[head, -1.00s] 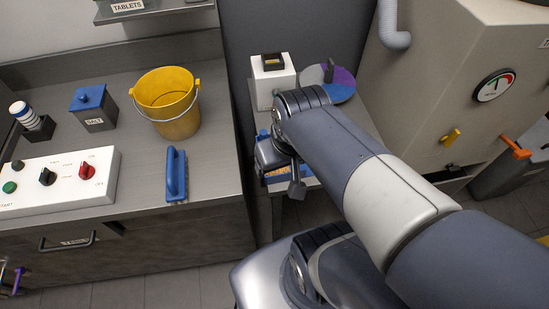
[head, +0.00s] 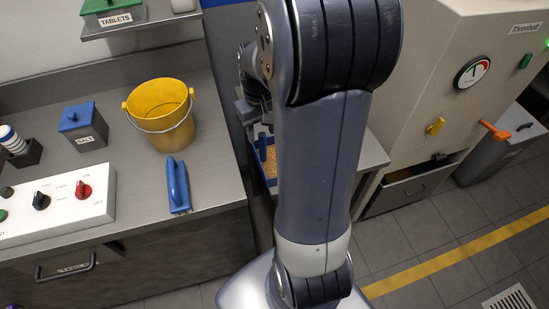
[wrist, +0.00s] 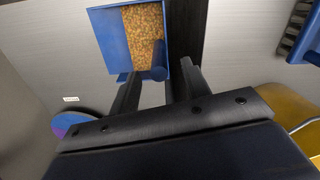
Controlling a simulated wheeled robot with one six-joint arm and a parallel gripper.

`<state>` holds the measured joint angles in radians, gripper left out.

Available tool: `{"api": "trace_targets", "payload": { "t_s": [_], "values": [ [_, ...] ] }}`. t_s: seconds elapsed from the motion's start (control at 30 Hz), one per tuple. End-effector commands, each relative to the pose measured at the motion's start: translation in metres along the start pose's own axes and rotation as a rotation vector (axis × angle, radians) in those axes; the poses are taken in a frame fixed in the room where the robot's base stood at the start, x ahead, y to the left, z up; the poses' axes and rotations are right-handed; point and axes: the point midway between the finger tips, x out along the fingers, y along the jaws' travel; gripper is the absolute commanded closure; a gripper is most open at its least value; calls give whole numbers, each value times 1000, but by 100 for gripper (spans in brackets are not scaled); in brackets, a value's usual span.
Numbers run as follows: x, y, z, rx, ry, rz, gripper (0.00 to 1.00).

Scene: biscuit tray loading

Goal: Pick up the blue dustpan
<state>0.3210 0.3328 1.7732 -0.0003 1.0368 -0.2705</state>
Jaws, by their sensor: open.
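The blue dustpan (wrist: 107,38) lies at the top of the wrist view, full of orange-brown crumbs. Its dark blue handle (wrist: 158,73) points towards my gripper. In the head view the dustpan (head: 262,147) shows only partly, left of my arm, on a low surface beside the counter. My gripper (wrist: 158,76) is open and empty. In the wrist view its two fingers stand apart, one on each side of the handle's end. I cannot tell how far the fingertips are from the handle. In the head view my arm hides most of the gripper.
A yellow bucket (head: 165,112), a blue brush (head: 178,186), a salt box (head: 82,125) and a control panel (head: 60,203) stand on the counter at left. A beige machine (head: 430,70) is at right, with a drawer (head: 405,188) below.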

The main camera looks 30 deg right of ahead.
Motion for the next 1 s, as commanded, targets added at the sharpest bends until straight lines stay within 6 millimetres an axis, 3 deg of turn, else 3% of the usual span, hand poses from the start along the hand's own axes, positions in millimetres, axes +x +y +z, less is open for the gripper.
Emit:
{"api": "trace_targets", "payload": {
  "t_s": [0.6, 0.9, 1.0],
  "values": [
    [64, 2, -1, 0, -1, -1, 55],
    [68, 2, -2, 0, 1, 0, 55],
    [68, 2, -2, 0, 1, 0, 62]
  ]
}}
